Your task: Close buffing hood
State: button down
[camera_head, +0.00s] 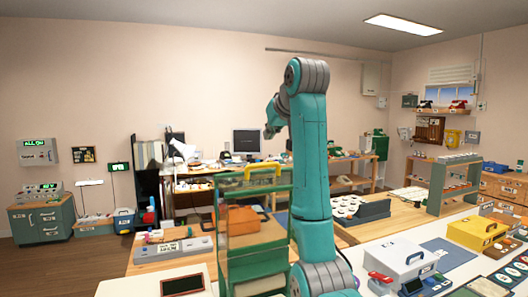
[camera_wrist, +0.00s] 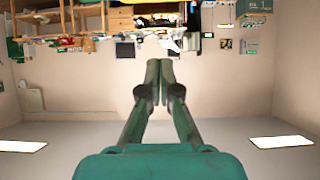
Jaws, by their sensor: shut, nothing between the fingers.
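A green-framed, see-through stand (camera_head: 222,262) is on the near bench, left of my arm in the head view. It has a yellow handle (camera_head: 263,167) along its top and looks like the buffing hood; no label is readable. An orange block-like object (camera_head: 240,218) shows within or behind its frame. I cannot tell whether the hood is open or shut. My gripper (camera_wrist: 159,65) is shut and empty in the wrist view, with its fingertips together in free air. The hood cannot be made out in the wrist view. My raised arm covers part of the head view beside the frame.
A grey box with buttons (camera_head: 173,249) is left of the frame. A white case (camera_head: 407,258) and a yellow box (camera_head: 477,233) stand on the white table at right. A far bench (camera_head: 190,186) holds a monitor (camera_head: 246,141). The wrist view shows the room upside down.

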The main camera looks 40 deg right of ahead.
send_over(261, 174)
notch_tip(261, 174, down, 5)
jog(key=shift+w+f, duration=0.15)
jog(key=shift+f, duration=0.05)
jog(key=shift+a+f, duration=0.1)
jog(key=shift+f, duration=0.15)
jog(key=shift+s+a+f, duration=0.2)
jog(key=shift+s+f, duration=0.3)
jog(key=shift+s, duration=0.25)
jog(key=shift+s+a+f, duration=0.2)
jog(key=shift+s+f, duration=0.3)
jog(key=shift+s, duration=0.2)
jog(key=shift+s, duration=0.1)
